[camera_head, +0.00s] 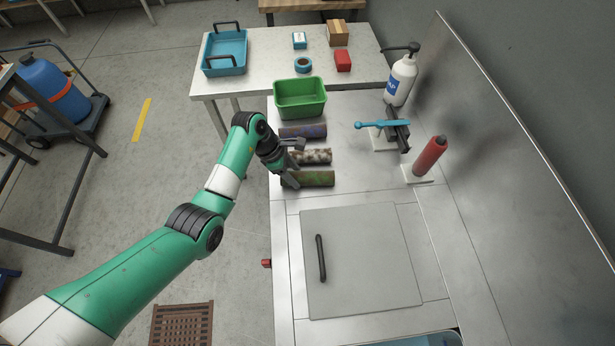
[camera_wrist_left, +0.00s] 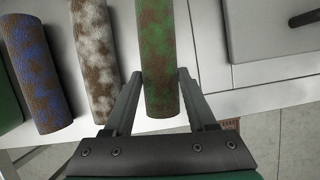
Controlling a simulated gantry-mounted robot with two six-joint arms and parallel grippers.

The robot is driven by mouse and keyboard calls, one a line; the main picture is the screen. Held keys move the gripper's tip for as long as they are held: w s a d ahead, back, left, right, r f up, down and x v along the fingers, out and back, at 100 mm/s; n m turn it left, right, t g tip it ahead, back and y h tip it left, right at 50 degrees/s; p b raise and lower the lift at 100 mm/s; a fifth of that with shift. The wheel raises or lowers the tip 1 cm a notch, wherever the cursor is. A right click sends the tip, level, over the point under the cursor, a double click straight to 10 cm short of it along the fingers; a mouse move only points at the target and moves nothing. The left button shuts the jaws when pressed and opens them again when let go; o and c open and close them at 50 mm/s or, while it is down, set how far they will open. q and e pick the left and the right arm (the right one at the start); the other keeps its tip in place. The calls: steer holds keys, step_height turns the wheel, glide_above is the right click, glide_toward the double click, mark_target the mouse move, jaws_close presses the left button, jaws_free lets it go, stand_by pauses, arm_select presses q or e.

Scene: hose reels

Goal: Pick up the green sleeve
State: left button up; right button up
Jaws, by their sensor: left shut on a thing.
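The green sleeve (camera_head: 317,179), mottled green and brown, lies on its side on the metal worktop in the head view. It also shows in the left wrist view (camera_wrist_left: 158,50) between the fingers. My left gripper (camera_head: 291,176) is shut on its near end, one finger on each side; its fingertips also show in the left wrist view (camera_wrist_left: 161,72). Whether the sleeve is clear of the worktop cannot be told. My right gripper is not in view.
A white-and-brown sleeve (camera_head: 318,156) and a blue-and-brown sleeve (camera_head: 312,131) lie alongside, close by. A green bin (camera_head: 300,99) stands behind them. A red bottle (camera_head: 431,158) and a blue-handled clamp (camera_head: 383,126) are to the right. A flat panel with handle (camera_head: 365,255) lies in front.

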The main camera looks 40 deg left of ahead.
mark_target(300, 175)
arm_select(q)
jaws_close()
steer(key=shift+r+p, duration=0.35)
steer(key=shift+r, duration=0.2)
step_height(300, 175, up, 3)
steer(key=shift+f+p, duration=0.1)
steer(key=shift+p, duration=0.65)
steer(key=s+d+r+p, duration=0.7)
steer(key=s+r+p, duration=0.2)
steer(key=s, duration=0.3)
steer(key=shift+p, duration=0.6)
